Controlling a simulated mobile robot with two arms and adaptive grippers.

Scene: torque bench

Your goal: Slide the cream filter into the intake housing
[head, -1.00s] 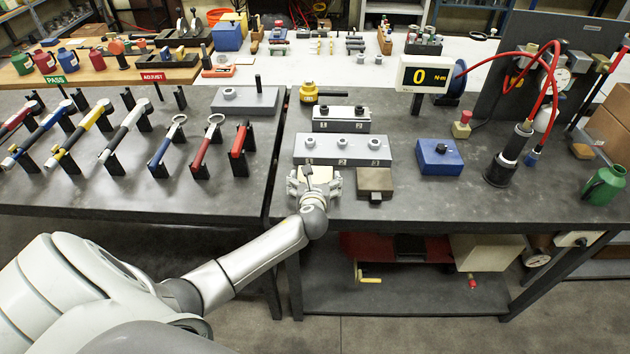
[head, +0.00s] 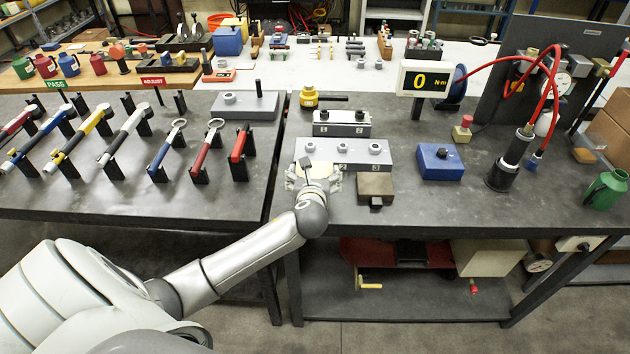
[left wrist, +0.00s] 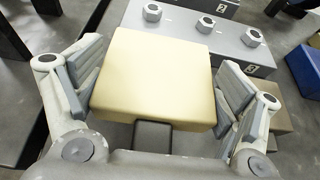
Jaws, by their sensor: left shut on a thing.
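The cream filter (left wrist: 155,80) is a flat, pale yellow block with rounded edges. My left gripper (left wrist: 157,95) is shut on it, with one finger pad against each side in the left wrist view. In the head view, my left gripper (head: 318,184) is at the front of the right-hand bench, just before the numbered grey block. The filter (head: 320,171) shows there only in part, behind the wrist. I cannot tell which thing is the intake housing. My right gripper is not in view.
The grey block (head: 358,154) with several nuts lies just beyond the filter. A brown-grey box (head: 376,186) stands close to the right, and a blue box (head: 440,160) farther right. Wrenches stand on the left bench. The right bench's front is mostly clear.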

